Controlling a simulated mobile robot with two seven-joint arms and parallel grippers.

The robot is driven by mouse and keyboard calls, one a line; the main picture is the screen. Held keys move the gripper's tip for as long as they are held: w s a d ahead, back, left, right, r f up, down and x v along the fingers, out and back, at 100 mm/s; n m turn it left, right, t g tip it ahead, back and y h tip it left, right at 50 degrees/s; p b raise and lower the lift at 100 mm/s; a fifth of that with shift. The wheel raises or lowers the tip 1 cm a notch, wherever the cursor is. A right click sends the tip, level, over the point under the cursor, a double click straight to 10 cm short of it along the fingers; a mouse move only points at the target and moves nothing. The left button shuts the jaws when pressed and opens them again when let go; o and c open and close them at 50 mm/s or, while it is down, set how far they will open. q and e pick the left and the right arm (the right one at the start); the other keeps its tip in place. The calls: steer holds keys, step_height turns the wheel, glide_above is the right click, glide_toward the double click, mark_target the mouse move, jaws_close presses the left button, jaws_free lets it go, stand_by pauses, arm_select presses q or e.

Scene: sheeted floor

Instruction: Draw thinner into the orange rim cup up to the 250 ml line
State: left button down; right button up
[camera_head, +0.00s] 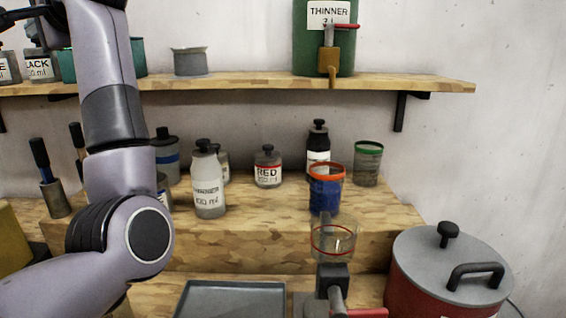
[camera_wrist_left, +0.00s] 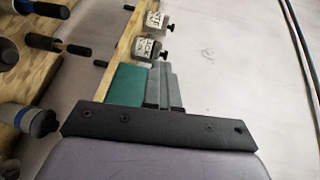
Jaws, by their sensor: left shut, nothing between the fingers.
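The green thinner container (camera_head: 310,45), with a white THINNER label, stands on the upper shelf. Its brass tap (camera_head: 328,62) has a red handle and hangs over the shelf's front edge. The orange rim cup (camera_head: 326,190) stands upright on the lower wooden step, almost below the tap; its lower part looks blue. I cannot make out its 250 ml line. My left arm rises at the left of the head view. My left gripper shows in the left wrist view (camera_wrist_left: 168,88), shut and empty, in front of a teal container (camera_wrist_left: 127,88). My right gripper is not in view.
A green-rimmed cup (camera_head: 368,163), a RED bottle (camera_head: 268,168) and a white-labelled bottle (camera_head: 208,185) stand on the step. A clear red-ringed cup (camera_head: 333,242) sits on a stand in front. A lidded red pot (camera_head: 445,270) is at right, a grey tray (camera_head: 232,300) at bottom.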

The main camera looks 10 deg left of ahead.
arm_select(q)
steer(key=shift+s+d+n+g+b, duration=0.2)
steer(key=shift+s+d, duration=0.1)
steer(key=shift+s, duration=0.3)
steer(key=shift+s+d+n+g+b, duration=0.1)
steer(key=shift+s+d+g+b, duration=0.15)
steer(key=shift+s, duration=0.35)
steer(key=shift+s+d, duration=0.1)
steer(key=shift+s, duration=0.05)
steer(key=shift+n+g+y, duration=0.4)
steer(key=shift+n+g, duration=0.3)
steer(key=shift+g, duration=0.25)
steer(key=shift+s+d+b, duration=0.2)
steer(key=shift+s+d, duration=0.3)
steer(key=shift+s, duration=0.3)
steer(key=shift+s+d+b, duration=0.25)
steer(key=shift+s+d, duration=0.3)
steer(key=shift+s, duration=0.3)
steer(key=shift+s+d+b, duration=0.2)
steer(key=shift+s+d, duration=0.3)
steer(key=shift+s, duration=0.3)
steer(key=shift+s+d, duration=0.1)
steer(key=shift+s, duration=0.05)
steer(key=shift+s+d+n+g+b, duration=0.2)
steer(key=shift+s+d+n+g, duration=0.25)
steer(key=shift+s+d, duration=0.6)
steer(key=shift+s+d+n+g+b, duration=0.2)
steer(key=shift+s+d+g, duration=0.5)
steer(key=shift+s, duration=0.5)
steer(key=shift+d, duration=0.1)
